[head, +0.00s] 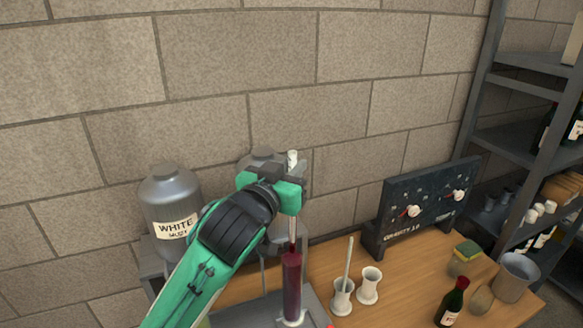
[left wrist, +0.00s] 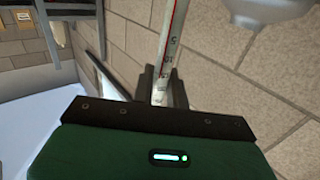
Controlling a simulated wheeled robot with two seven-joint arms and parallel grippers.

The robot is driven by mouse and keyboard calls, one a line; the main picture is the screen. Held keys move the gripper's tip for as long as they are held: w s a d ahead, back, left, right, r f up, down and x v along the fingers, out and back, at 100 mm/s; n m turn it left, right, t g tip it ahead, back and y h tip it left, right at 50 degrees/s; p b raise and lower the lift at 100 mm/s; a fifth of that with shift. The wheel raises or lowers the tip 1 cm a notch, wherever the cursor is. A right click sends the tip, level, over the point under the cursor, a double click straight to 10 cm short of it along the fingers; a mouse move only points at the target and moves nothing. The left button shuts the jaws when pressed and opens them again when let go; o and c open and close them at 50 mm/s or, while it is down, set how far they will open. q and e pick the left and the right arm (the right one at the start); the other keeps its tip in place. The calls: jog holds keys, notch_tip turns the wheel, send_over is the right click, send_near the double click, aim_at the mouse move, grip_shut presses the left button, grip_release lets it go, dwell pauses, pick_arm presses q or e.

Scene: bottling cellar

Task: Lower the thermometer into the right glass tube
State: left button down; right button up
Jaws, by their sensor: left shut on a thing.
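My left gripper (head: 290,172) is shut on the thermometer (head: 292,228), a thin pale rod held roughly upright. Its white top (head: 292,157) sticks out above the jaws. In the left wrist view the thermometer (left wrist: 168,45), with a red line and dark marks, stands between the dark fingers. A glass tube filled with dark red liquid (head: 292,287) stands below the gripper. The thermometer's lower end meets the tube's mouth in the picture; I cannot tell whether it is inside. My forearm hides the area to the left of this tube. My right gripper is not in view.
Two white holders (head: 369,286) stand right of the tube, the nearer one (head: 342,298) with a pale rod in it. A small dark bottle (head: 452,302), a metal cup (head: 515,277) and a dark panel (head: 425,205) are farther right. A steel tank (head: 170,207) stands left.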

aim_at(291, 233)
pick_arm(q)
jog(key=shift+f+b, duration=0.8)
jog(key=shift+f, duration=0.7)
jog(key=shift+f, duration=0.15)
jog(key=shift+f+b, duration=3.45)
jog(key=shift+f, duration=2.8)
